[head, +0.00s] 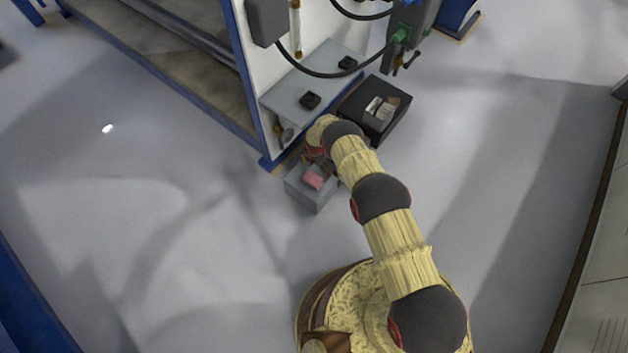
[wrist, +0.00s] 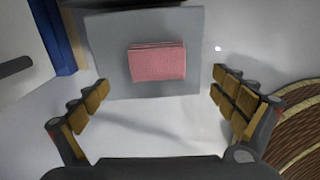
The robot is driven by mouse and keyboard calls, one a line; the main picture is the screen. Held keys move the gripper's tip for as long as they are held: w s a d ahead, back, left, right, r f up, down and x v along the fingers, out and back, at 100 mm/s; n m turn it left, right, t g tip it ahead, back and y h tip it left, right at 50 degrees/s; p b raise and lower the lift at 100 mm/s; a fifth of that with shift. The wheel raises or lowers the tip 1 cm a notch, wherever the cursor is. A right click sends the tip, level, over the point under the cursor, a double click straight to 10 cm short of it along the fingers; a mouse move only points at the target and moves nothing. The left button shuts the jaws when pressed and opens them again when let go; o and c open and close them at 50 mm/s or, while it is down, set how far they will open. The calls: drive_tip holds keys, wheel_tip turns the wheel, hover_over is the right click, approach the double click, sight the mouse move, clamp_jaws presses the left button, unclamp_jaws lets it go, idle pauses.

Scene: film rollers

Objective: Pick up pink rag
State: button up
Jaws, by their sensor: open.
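The pink rag (wrist: 157,64) is a folded rectangular block lying on a small grey box (wrist: 110,78) in the wrist view. In the head view the rag (head: 314,177) shows on top of the grey box (head: 311,198), partly covered by my arm's end. My gripper (wrist: 160,92) is open, with one finger on each side of the picture and nothing between them. The rag lies ahead of the fingertips and is not touched. In the head view my gripper (head: 318,158) hangs over the box, its fingers mostly hidden.
A blue-and-white machine frame (head: 249,75) with a grey shelf (head: 305,82) stands right beside the grey box. A black bin (head: 392,108) with light items is to the box's right. Cables hang above the shelf. The floor (head: 150,220) to the left is clear.

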sight(314, 178)
drive_tip(key=shift+w+f, duration=0.15)
drive_tip(key=shift+f, duration=0.45)
drive_tip(key=f+b, duration=0.1)
drive_tip(key=f, duration=0.1)
drive_tip(key=f+b, duration=0.1)
drive_tip(key=f, duration=0.1)
drive_tip(key=f+b, duration=0.2)
drive_tip(key=f, duration=0.1)
drive_tip(key=shift+a, duration=0.25)
drive_tip(key=shift+r, duration=0.15)
drive_tip(key=shift+c, duration=1.1)
drive_tip(key=c, duration=0.9)
